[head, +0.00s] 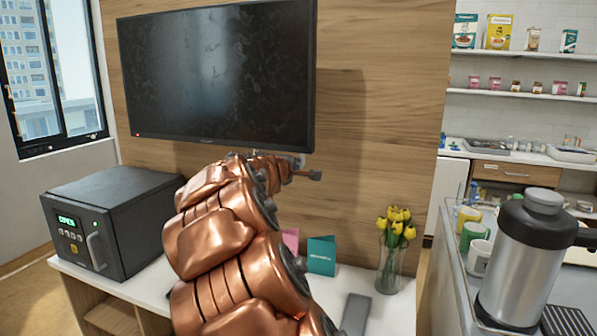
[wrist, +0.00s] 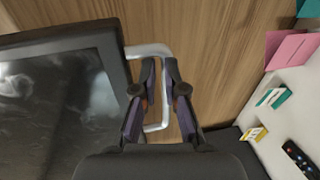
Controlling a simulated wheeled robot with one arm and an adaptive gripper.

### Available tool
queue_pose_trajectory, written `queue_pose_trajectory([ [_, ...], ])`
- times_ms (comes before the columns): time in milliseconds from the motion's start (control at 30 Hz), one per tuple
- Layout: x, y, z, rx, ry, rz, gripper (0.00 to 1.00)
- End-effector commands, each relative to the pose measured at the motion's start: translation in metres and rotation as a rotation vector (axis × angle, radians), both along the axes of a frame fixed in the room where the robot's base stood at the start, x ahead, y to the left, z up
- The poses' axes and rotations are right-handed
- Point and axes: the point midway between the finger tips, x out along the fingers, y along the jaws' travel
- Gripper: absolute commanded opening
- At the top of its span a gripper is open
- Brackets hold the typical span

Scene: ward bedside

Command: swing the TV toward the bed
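The TV (head: 215,75) is a dark flat screen on the wooden wall panel, its screen facing into the room. In the wrist view the TV (wrist: 62,100) fills the left side. A pale grey U-shaped handle (wrist: 148,50) sticks out from the TV's edge. My gripper (wrist: 160,68) is at this handle with its fingers apart, one on each side of the handle's long bar. The bar lies between the fingers, nearer the right one; I see a gap at the left one. In the head view my copper arm hides most of the gripper. The bed is not in view.
Below the TV, a white-topped cabinet holds a black safe (head: 112,215), a teal card (head: 321,255), a pink card (head: 291,240), a grey remote (head: 356,314) and a vase of yellow tulips (head: 391,262). A steel flask (head: 522,260) and mugs stand at right.

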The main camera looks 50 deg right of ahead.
Motion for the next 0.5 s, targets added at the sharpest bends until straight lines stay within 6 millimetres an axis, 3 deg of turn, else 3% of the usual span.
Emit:
queue_pose_trajectory([
  [333, 0.000, -0.015, -0.003, 0.007, 0.001, 0.001, 0.00],
  [500, -0.003, -0.012, -0.002, 0.009, -0.001, 0.000, 0.00],
])
